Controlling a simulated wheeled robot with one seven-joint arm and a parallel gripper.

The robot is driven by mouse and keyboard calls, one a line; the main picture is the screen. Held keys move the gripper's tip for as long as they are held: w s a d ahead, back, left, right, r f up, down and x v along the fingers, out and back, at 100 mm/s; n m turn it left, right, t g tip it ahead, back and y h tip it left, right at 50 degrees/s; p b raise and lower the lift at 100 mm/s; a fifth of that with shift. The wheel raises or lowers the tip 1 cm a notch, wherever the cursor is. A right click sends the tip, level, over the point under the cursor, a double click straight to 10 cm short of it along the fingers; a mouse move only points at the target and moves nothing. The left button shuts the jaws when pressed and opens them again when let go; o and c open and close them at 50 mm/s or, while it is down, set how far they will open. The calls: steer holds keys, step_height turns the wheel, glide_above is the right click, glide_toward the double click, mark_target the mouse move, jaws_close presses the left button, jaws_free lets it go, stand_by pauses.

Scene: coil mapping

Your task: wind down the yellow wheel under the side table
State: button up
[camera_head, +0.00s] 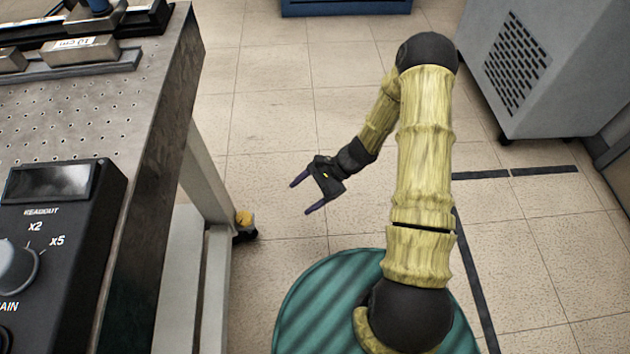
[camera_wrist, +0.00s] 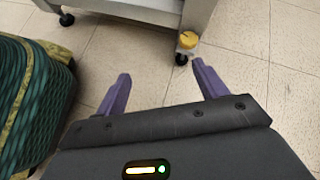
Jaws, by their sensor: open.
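The yellow wheel (camera_head: 243,218) sits low at the foot of the side table's leg, just above a black caster on the floor. It also shows in the wrist view (camera_wrist: 187,40), beyond my fingertips and nearer the right one. The side table (camera_head: 187,60) has a perforated grey top and a pale frame. My gripper (camera_head: 299,198) is open and empty, with its purple fingers spread. It is to the right of the wheel and apart from it. In the wrist view my gripper (camera_wrist: 163,78) points toward the table's foot.
A black readout box (camera_head: 95,190) with a dial stands on the left, and metal blocks (camera_head: 80,50) lie on the table top. A grey vented cabinet (camera_head: 560,70) stands at the right. A blue unit (camera_head: 345,7) is at the back. The tiled floor between is clear.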

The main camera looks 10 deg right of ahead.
step_height(320, 180, up, 7)
steer(key=s+d+n+h+p, duration=0.1)
steer(key=d+n+h, duration=0.1)
steer(key=n, duration=0.1)
steer(key=shift+s+d+g+h+p, duration=0.2)
steer(key=shift+s+g+h+p, duration=0.1)
steer(key=shift+s+p, duration=0.1)
steer(key=s+d+r+n+t+h+p, duration=0.1)
steer(key=s+d+r+n+h+p, duration=0.1)
steer(key=r, duration=0.7)
steer(key=s+d+r+n+t+h+p, duration=0.2)
steer(key=d+r+n+h+p, duration=0.1)
steer(key=r, duration=0.6)
steer(key=s+d+r+n+t+h+p, duration=0.2)
steer(key=s+d+r+n+p, duration=0.1)
steer(key=r, duration=0.7)
steer(key=shift+n+h+p, duration=0.3)
steer(key=shift+n+p, duration=0.15)
steer(key=shift+n, duration=0.55)
